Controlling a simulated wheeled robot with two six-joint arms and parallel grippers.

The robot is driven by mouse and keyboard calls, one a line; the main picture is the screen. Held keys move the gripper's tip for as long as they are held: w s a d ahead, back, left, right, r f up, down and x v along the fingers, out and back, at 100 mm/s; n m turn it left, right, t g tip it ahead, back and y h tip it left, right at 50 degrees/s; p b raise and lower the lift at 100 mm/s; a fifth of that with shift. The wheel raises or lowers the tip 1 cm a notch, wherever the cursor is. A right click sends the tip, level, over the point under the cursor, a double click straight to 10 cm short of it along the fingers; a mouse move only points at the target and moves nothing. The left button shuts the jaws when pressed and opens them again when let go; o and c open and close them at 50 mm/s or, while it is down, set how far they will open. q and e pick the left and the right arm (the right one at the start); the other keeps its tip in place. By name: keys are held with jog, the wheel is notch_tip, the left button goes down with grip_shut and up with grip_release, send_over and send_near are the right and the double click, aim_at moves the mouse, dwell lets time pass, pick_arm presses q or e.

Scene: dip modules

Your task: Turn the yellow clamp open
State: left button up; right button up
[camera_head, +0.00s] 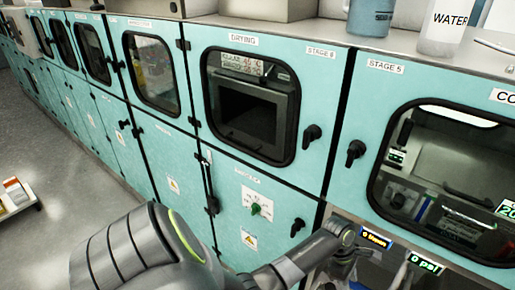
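I cannot make out a yellow clamp in the head view. One grey arm of mine (125,250) comes in from the lower left and reaches right, its far joint (338,235) in front of the lower cabinets. Below that joint the arm runs down toward the bottom edge, and no gripper fingers can be made out there. My other arm and gripper are not seen.
A long row of teal cabinets (286,187) crosses the view. The drying module (248,105) has a dark window and black handles. A small lit display (425,263) sits by the arm at lower right. Bottles (445,25) stand on top. Floor (75,190) is open at left.

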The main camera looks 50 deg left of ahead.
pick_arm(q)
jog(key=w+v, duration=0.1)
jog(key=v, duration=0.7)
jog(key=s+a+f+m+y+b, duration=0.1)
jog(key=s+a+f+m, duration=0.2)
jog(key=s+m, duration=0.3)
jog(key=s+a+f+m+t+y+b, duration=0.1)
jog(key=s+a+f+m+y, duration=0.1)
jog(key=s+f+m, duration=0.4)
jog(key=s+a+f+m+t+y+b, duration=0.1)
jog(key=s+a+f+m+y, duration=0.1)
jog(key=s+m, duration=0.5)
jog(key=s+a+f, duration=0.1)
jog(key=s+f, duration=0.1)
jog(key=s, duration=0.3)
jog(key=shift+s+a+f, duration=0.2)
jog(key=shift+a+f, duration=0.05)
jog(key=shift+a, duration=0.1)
